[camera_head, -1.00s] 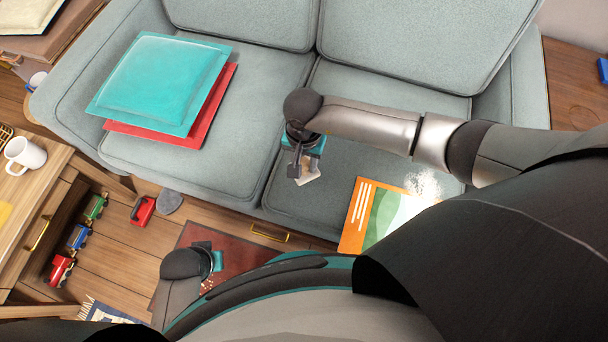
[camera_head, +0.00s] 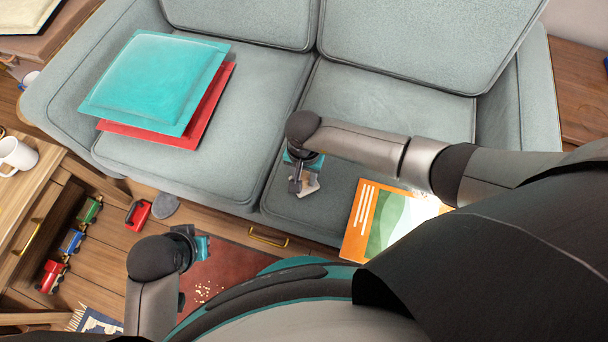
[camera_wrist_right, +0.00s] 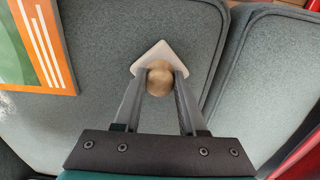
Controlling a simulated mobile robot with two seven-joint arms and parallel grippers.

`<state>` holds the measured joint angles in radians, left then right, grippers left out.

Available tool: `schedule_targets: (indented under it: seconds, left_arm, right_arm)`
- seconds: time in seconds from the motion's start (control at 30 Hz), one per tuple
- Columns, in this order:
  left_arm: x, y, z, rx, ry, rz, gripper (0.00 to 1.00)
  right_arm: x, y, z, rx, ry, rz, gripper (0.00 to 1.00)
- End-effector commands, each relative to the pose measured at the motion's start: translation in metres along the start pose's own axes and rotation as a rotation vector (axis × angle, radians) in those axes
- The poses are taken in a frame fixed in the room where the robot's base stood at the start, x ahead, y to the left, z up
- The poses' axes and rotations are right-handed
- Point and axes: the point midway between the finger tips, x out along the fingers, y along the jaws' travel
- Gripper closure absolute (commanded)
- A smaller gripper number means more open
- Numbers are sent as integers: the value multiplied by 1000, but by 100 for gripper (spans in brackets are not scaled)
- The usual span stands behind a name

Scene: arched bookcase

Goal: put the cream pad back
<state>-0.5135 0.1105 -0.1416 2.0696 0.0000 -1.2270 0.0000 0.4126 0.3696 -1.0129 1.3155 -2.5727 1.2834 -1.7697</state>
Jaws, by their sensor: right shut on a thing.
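A small cream square pad (camera_wrist_right: 158,58) with a round wooden knob (camera_wrist_right: 159,78) shows in the right wrist view. My right gripper (camera_wrist_right: 160,82) is shut on the knob, with the pad beyond the fingertips. In the head view the right gripper (camera_head: 300,178) is over the front of the right sofa seat, and the pad (camera_head: 308,186) shows at its tip. I cannot tell whether the pad touches the seat. My left gripper (camera_head: 200,247) is low in the head view, over the red mat; its jaws are too unclear to judge.
A teal cushion (camera_head: 155,80) lies on a red one (camera_head: 190,130) on the left sofa seat. An orange and green book (camera_head: 375,220) lies right of the right gripper. Crumbs (camera_head: 208,290) lie on the red mat (camera_head: 225,268). Toy train cars (camera_head: 72,240) and a mug (camera_head: 15,155) are at left.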

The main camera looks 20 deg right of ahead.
Motion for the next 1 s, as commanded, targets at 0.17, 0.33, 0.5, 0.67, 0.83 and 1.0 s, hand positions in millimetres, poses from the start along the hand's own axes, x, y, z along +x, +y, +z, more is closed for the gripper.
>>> schedule_targets:
  seconds: [0.17, 0.33, 0.5, 0.67, 0.83, 1.0]
  left_arm:
    - [0, 0, 0, 0, -1, 0, 100]
    - [-3, 0, -3, 0, 9, 0, 100]
    - [-6, 0, -5, 0, 13, 0, 100]
    - [-6, 0, -4, 0, 12, 0, 100]
    - [-5, 0, -4, 0, 10, 0, 100]
    - [-6, 0, -3, 0, 9, 0, 100]
  right_arm:
    - [0, 0, 0, 0, 0, 0, 100]
    - [3, 0, 0, 0, 0, 0, 100]
    - [2, 0, 0, 0, -1, 1, 43]
    - [2, 0, 0, 1, -1, 1, 30]
    - [2, 0, 0, 0, -1, 1, 30]
    - [-1, 0, 0, 1, -1, 0, 30]
